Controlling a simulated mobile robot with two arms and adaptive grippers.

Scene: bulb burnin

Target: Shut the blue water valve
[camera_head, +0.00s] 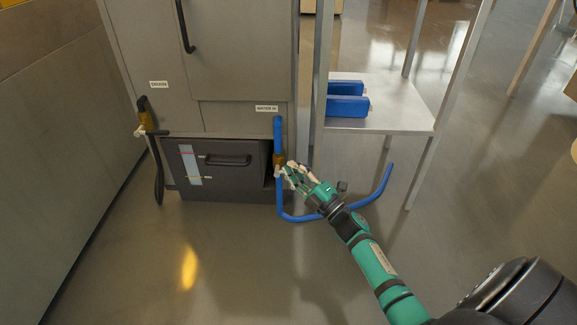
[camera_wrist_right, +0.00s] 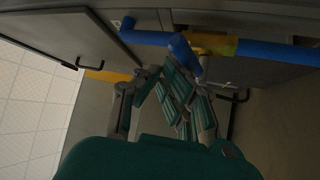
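The blue water valve has a brass body (camera_head: 279,160) on the cabinet's lower right, under the "WATER IN" label. A blue upright part (camera_head: 278,133) rises above the body; pipe and handle are hard to tell apart there. In the right wrist view a blue lever (camera_wrist_right: 184,52) stands out from beside the brass body (camera_wrist_right: 212,43), slanting towards my fingers. My right gripper (camera_head: 284,168) is at the lower part of the valve. In the right wrist view my right gripper (camera_wrist_right: 176,66) has its fingers apart around the lever's end; contact cannot be told. My left gripper is out of view.
A blue hose (camera_head: 300,218) curves from the valve along the floor to the right. A dark drawer (camera_head: 220,180) lies left of my gripper. A metal shelf (camera_head: 395,105) with blue boxes stands right.

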